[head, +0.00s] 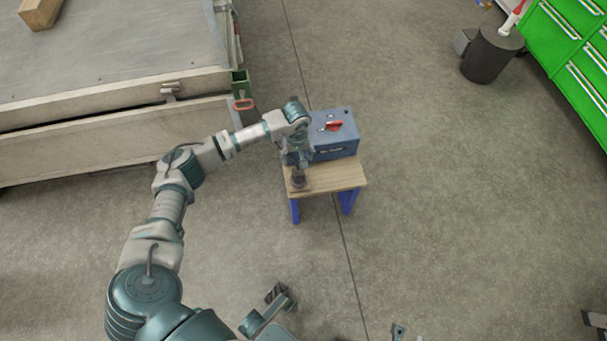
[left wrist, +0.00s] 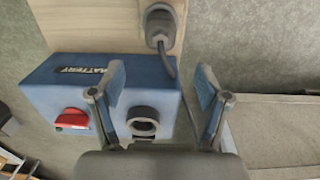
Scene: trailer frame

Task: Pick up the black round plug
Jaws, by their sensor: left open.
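The black round plug (left wrist: 160,24) is on the wooden top of the small table (left wrist: 110,25), at the top of the left wrist view. A dark cable runs from it past my right-hand finger. In the head view the plug (head: 300,181) is a dark spot near the table's front left, below my gripper. My left gripper (left wrist: 160,82) is open and empty, with its two fingers apart. The plug lies beyond the fingertips, not between them. In the head view my left gripper (head: 299,158) is over the table's left side.
A blue battery box (head: 335,135) with a red switch (head: 332,126) stands at the table's back. Its round black socket (left wrist: 143,122) shows between my fingers. A trailer bed (head: 100,90) is at left; a green drawer cabinet (head: 575,60) at far right.

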